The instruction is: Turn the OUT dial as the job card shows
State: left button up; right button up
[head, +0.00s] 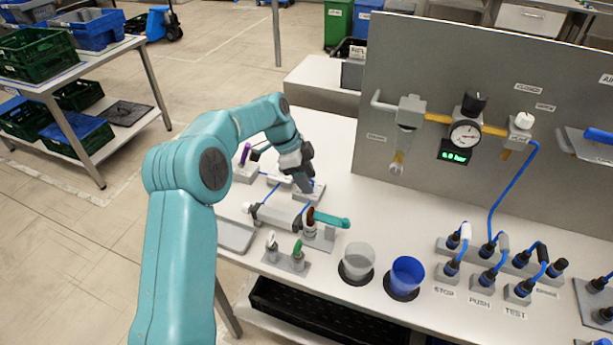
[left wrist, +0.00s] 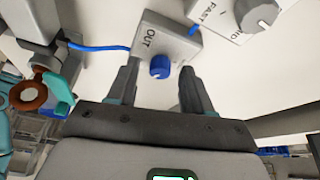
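The OUT dial (left wrist: 160,66) is a blue knob on a grey block (left wrist: 176,40) marked OUT, with a blue hose at its side. My left gripper (left wrist: 159,76) is open, its fingers on either side of the knob with a gap to each. Whether the fingertips reach down to the knob's height I cannot tell. In the head view my left gripper (head: 304,182) points down over the grey block (head: 314,193), and the knob is hidden there. I cannot make out a job card. My right gripper is in neither view.
A grey dial (left wrist: 260,14) with FAST and MID marks sits beside the OUT block. A cylinder (head: 280,211) with a teal part (head: 331,220) lies in front. A grey cup (head: 358,258) and a blue cup (head: 406,274) stand nearby. An upright panel (head: 460,65) closes the back.

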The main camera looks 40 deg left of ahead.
pick_arm(q)
jog(key=p+v, duration=0.2)
jog(key=v, duration=1.4)
jog(key=shift+r, duration=0.2)
